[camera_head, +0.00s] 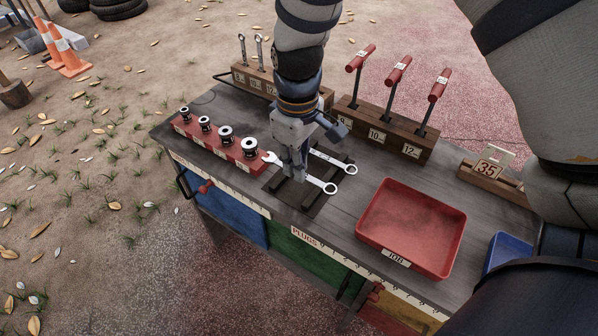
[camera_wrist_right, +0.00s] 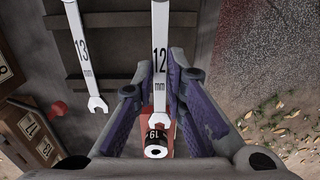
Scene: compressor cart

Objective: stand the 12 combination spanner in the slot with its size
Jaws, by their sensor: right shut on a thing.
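The 12 combination spanner (camera_wrist_right: 160,50) lies flat between the jaws of my right gripper (camera_wrist_right: 170,95), which is shut on its shank with the 12 mm mark showing. In the head view my right gripper (camera_head: 297,176) is over the dark mat, with the spanner's ring end (camera_head: 330,187) to its right and the open end to its left. A 13 spanner (camera_wrist_right: 85,50) lies behind it on the mat. The wooden spanner rack (camera_head: 255,82) stands at the back; two spanners stand upright at its left. My arm hides part of its slots. My left gripper is out of view.
A red block (camera_head: 226,151) with several sockets sits left of the mat (camera_head: 308,201). A wooden block (camera_head: 385,132) with red T-handled tools stands behind it. A red tray (camera_head: 377,230) lies to the right, near a 35 block (camera_head: 486,172) and a blue tray (camera_head: 508,250).

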